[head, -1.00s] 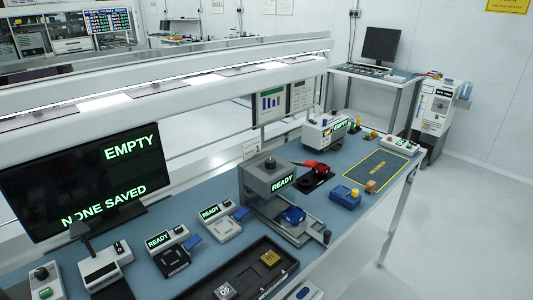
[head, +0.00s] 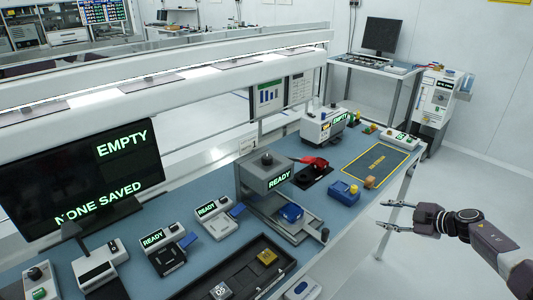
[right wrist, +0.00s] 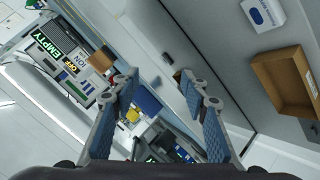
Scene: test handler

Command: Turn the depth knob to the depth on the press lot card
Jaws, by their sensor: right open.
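The grey press (head: 262,180) stands at the middle of the bench with a green READY display. A dark round knob (head: 267,158) sits on its top; I cannot read any scale on it. A small white card (head: 247,143) stands behind the press; its text is too small to read. A blue part (head: 290,212) is in the press's lower area. My right gripper (head: 381,214) is open and empty, in front of the bench's right end, well apart from the press. Its open fingers also show in the right wrist view (right wrist: 156,78). My left gripper is not in view.
A black tray (head: 240,272) lies along the front edge. A monitor (head: 85,190) reads EMPTY and NONE SAVED. Small READY devices (head: 212,209) stand left of the press.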

